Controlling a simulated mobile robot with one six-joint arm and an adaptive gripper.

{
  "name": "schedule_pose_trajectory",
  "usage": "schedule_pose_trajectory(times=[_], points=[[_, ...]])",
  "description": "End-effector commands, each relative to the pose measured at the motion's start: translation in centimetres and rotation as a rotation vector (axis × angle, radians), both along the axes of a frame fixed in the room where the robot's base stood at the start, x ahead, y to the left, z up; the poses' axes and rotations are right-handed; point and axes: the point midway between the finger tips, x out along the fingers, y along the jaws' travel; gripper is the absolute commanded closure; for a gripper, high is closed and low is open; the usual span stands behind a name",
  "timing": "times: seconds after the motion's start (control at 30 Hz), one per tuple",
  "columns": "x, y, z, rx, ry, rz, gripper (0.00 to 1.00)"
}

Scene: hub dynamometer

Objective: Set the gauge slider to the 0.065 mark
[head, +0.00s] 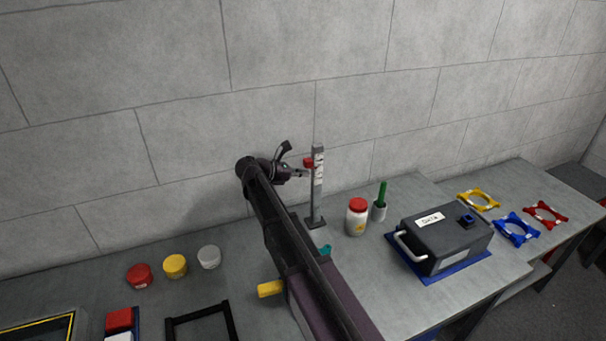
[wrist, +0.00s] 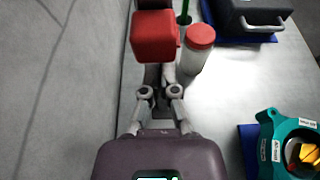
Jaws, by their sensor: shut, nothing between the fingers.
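The gauge is an upright grey post (head: 317,190) on a dark base, with a pale marked strip (head: 319,165) near its top. A red slider (head: 309,162) sits on the upper part of the post; the marks are too small to read. The slider shows as a red block (wrist: 155,38) in the wrist view. My gripper (head: 303,174) is shut and empty, its tips at the post just below the slider. In the wrist view my gripper (wrist: 160,72) points at the slider's near lower edge. I cannot tell whether they touch.
A red-lidded white jar (head: 356,218) and a cup with a green stick (head: 380,205) stand right of the gauge. A dark case (head: 445,240) is further right. Red, yellow and white round pots (head: 175,266) stand at left. The wall is close behind.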

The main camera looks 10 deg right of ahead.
Motion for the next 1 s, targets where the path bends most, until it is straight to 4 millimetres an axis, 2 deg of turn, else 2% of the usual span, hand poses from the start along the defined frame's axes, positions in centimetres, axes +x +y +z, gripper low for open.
schedule_pose_trajectory(times=[0.13, 0.67, 1.0], points=[[0.0, 0.0, 0.8, 0.0, 0.0, 0.0, 1.0], [0.0, 0.0, 1.0, 0.0, 0.0, 0.0, 1.0], [0.0, 0.0, 2.1, -0.001, 0.0, 0.0, 1.0]])
